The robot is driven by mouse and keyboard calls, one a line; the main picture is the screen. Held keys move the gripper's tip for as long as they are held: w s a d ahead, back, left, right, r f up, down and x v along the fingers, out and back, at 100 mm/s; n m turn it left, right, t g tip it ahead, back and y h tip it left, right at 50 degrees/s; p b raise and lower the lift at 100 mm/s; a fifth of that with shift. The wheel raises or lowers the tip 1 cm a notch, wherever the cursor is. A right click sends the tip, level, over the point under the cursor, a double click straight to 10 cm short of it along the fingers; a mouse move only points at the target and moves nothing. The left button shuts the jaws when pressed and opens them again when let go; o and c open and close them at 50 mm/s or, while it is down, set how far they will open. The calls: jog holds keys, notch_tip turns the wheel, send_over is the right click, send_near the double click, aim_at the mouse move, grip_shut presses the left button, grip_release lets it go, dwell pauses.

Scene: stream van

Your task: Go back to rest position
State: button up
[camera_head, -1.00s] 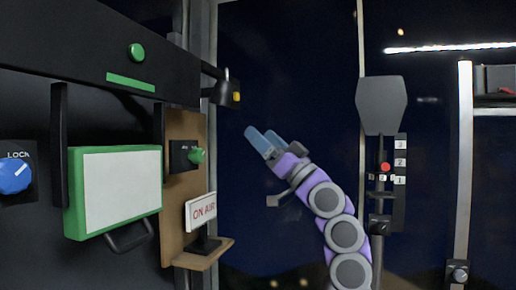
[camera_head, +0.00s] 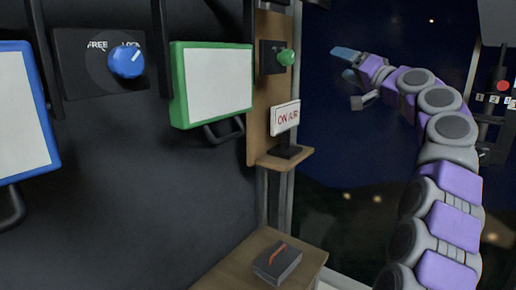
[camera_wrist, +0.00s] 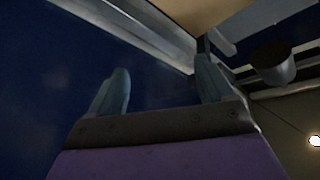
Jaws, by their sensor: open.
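My gripper (camera_head: 346,62) is at the upper right of the head view, at the end of my raised purple and grey arm. Its blue fingers point left and look empty. In the wrist view my gripper (camera_wrist: 160,88) shows its two fingers well apart with nothing between them. Beyond them are a dark blue surface and a pale metal edge. The fingers look clear of the wooden panel (camera_head: 262,105) to their left; I cannot tell the exact distance.
The panel carries a green knob (camera_head: 286,57) and an ON AIR sign (camera_head: 285,118) on a small shelf. Left are a green-framed screen (camera_head: 215,82), a blue knob (camera_head: 126,61) and a blue-framed screen (camera_head: 22,115). A dark box (camera_head: 278,263) sits on a wooden top below.

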jog(key=s+a+f+g, duration=0.2)
jog(key=a+f+g, duration=0.2)
jog(key=a+f, duration=0.3)
jog(key=s+a+f+n+g+h, duration=0.1)
jog(key=s+a+f+g, duration=0.4)
jog(key=s+f, duration=0.45)
jog(key=s+a+f+n+g+h, duration=0.1)
jog(key=s+a+f+g+h, duration=0.15)
jog(key=s+a+f, duration=0.65)
jog(key=s+d+f+g+h, duration=0.2)
jog(key=s+d+f, duration=0.2)
jog(key=s+f, duration=0.4)
jog(key=s+d+f+g+h, duration=0.2)
jog(key=s+f, duration=0.6)
jog(key=s, duration=0.7)
jog(key=s+d+f+g+h, duration=0.2)
jog(key=s+d+f+g, duration=0.2)
jog(key=s+f, duration=0.5)
jog(key=s+d, duration=0.1)
jog(key=s, duration=0.1)
jog(key=shift+s+d+n+h, duration=0.3)
jog(key=shift+d+h, duration=0.05)
jog(key=shift+d, duration=0.05)
